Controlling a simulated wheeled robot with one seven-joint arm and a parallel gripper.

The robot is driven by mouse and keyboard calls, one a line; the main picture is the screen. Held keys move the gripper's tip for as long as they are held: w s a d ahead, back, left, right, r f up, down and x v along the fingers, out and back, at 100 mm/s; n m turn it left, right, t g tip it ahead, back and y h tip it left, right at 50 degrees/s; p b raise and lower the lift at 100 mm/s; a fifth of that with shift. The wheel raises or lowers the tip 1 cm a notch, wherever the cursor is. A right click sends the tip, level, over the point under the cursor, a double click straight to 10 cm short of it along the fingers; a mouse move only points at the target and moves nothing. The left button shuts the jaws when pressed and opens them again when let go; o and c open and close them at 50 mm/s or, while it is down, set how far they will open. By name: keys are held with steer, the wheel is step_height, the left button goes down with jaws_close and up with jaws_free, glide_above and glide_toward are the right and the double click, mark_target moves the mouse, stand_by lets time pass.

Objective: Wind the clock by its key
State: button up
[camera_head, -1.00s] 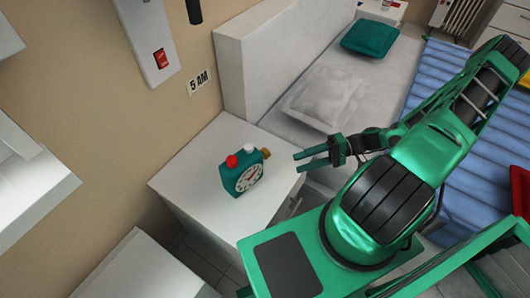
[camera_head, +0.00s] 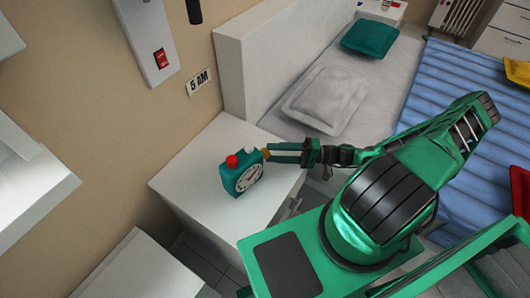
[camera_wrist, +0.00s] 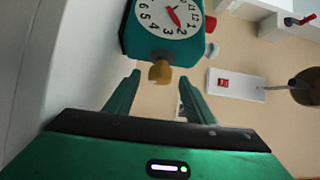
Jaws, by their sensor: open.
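The teal clock (camera_head: 243,172) stands upright on the white nightstand, with a white dial and a red and a white knob on top. In the wrist view the clock (camera_wrist: 152,40) is at the top centre, dial showing. Its yellow-brown key (camera_wrist: 160,72) sticks out of the clock's side toward me; in the head view it is partly hidden by my fingers. My gripper (camera_head: 274,152) is open beside the key. In the wrist view my gripper (camera_wrist: 158,86) has a finger on either side of the key, with a gap to each.
The white nightstand top (camera_head: 205,150) is otherwise clear. A bed with a grey pillow (camera_head: 325,97) and a teal pillow (camera_head: 370,38) lies behind.

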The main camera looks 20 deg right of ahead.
mark_target(266, 153)
steer(key=shift+x, duration=1.75)
steer(key=c, duration=1.1)
steer(key=shift+o, duration=0.2)
